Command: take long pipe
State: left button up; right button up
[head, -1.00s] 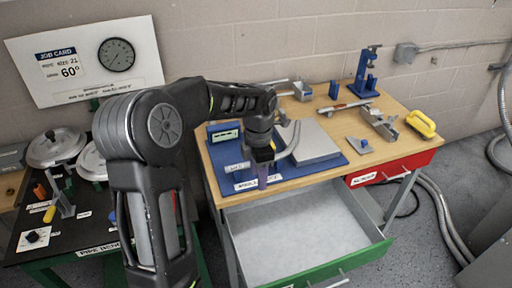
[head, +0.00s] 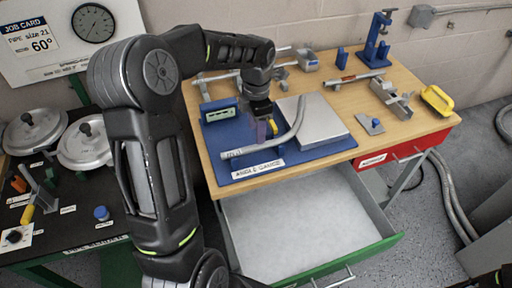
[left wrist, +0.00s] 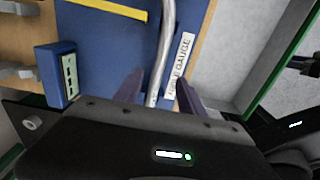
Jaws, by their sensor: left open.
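A bent grey pipe (head: 272,145) lies on the blue angle gauge board (head: 330,151) at the front of the bench, its labelled end at the left and its other end curving up toward the back. My left gripper (head: 268,128) is open over the board, close to the pipe in the head view. In the left wrist view the pipe (left wrist: 161,60) runs between the two spread purple fingers of the gripper (left wrist: 158,92). I cannot tell if they touch it. A straight pipe (head: 215,77) lies at the bench's back left, partly hidden by my arm.
A grey plate (head: 318,122) sits on the board, with a small green-faced block (head: 219,113) at its left. The green-fronted drawer (head: 300,220) stands open and empty below.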

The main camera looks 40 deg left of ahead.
aim_at(256, 145)
pick_arm(q)
jog(key=shift+f, duration=0.7)
notch_tip(256, 145, down, 5)
jog(key=b, duration=0.3)
jog(key=shift+a+f, duration=0.15)
grip_shut()
dwell(0.5)
